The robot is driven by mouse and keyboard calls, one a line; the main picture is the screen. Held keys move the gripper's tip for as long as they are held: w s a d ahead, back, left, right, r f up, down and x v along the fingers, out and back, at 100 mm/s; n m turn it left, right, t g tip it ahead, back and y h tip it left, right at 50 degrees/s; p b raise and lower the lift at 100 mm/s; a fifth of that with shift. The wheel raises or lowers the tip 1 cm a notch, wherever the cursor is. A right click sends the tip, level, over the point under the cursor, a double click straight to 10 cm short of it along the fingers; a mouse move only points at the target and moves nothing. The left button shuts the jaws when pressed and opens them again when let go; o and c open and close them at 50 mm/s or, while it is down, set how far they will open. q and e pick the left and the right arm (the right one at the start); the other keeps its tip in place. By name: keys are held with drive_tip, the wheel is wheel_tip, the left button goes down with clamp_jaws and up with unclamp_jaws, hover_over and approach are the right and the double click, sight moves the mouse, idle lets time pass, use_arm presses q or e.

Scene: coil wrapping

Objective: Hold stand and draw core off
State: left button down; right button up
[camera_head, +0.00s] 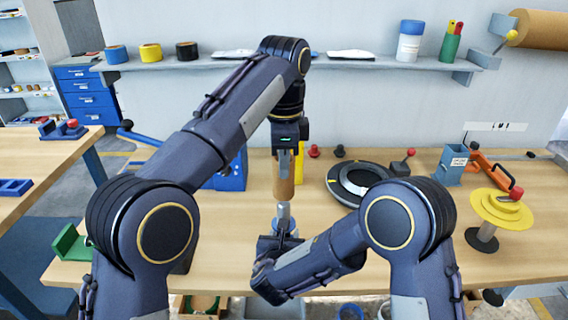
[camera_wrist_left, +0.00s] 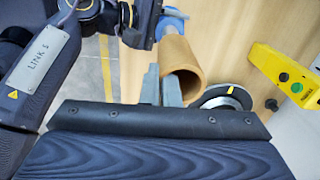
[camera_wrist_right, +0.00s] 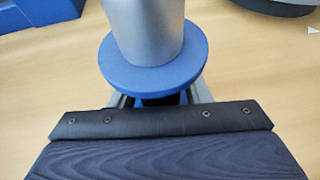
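The core (camera_head: 284,181) is a tan hollow tube, upright under my left gripper (camera_head: 284,148). In the left wrist view, the fingers of my left gripper (camera_wrist_left: 161,86) are close together at the near rim of the core (camera_wrist_left: 184,66), apparently pinching its wall. The stand has a grey spindle (camera_head: 283,213) below the core and a blue flange (camera_wrist_right: 152,73). Whether the spindle tip is still inside the core cannot be told. My right gripper (camera_wrist_right: 160,98) has its fingers on both sides of the dark stem under the flange. The stand's foot is hidden.
A black coil ring (camera_head: 338,187) lies right of the core. A yellow-topped spool stand (camera_head: 500,208), a blue bin (camera_head: 451,165) and an orange-handled tool (camera_head: 488,170) stand farther right. A shelf (camera_head: 290,62) runs behind. Bare table (camera_head: 400,265) shows at the front right.

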drive_tip(key=shift+o, duration=1.1)
